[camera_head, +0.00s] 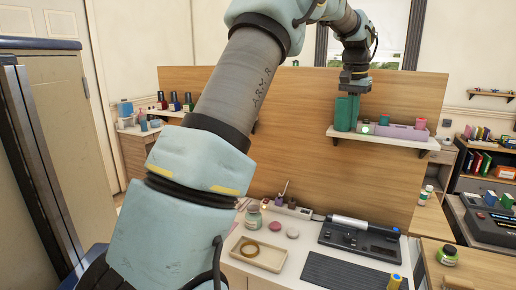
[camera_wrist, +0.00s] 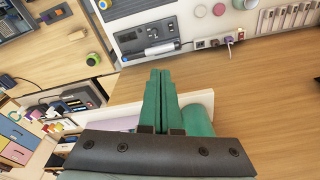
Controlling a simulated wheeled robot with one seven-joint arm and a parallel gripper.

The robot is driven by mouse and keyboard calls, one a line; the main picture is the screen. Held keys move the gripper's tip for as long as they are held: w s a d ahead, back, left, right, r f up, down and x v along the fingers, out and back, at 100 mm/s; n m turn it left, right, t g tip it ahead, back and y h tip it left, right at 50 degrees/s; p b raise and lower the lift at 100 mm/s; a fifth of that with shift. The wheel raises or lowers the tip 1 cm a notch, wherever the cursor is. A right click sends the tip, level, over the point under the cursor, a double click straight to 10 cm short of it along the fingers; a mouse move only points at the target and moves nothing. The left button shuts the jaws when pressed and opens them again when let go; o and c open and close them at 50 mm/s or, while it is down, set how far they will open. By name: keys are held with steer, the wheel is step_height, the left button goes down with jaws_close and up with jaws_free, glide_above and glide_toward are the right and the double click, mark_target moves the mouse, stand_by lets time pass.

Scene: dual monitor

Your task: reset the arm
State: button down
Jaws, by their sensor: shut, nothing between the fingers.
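My arm crosses the head view from the lower left and bends over to the upper right. My gripper (camera_head: 355,100) hangs pointing down at the wooden panel's small shelf, close beside a green cylinder (camera_head: 342,115). In the wrist view my gripper (camera_wrist: 160,72) shows two long green fingers lying together, with nothing between them. The green cylinder (camera_wrist: 198,121) stands right of the fingers there, partly hidden by the gripper body. I cannot tell whether the fingers touch it.
The white shelf (camera_head: 385,143) also holds a lilac tray (camera_head: 402,132) and a pink cup (camera_head: 420,123). The wooden panel (camera_head: 290,120) stands behind.

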steer(key=s+a+f+n+b, duration=0.1)
steer(key=a+f, duration=0.2)
steer(key=a, duration=0.3)
steer(key=s+a+f+n, duration=0.1)
steer(key=a+f, duration=0.3)
steer(key=a, duration=0.3)
steer(key=s+a+f+n+b, duration=0.1)
steer(key=s+a+f+n, duration=0.2)
steer(key=s+a+f, duration=0.4)
steer(key=s+a+f+n+b, duration=0.2)
steer(key=s+a+f, duration=0.5)
steer(key=s+a, duration=0.6)
steer(key=shift+a+n+y, duration=0.4)
steer(key=shift+a, duration=0.3)
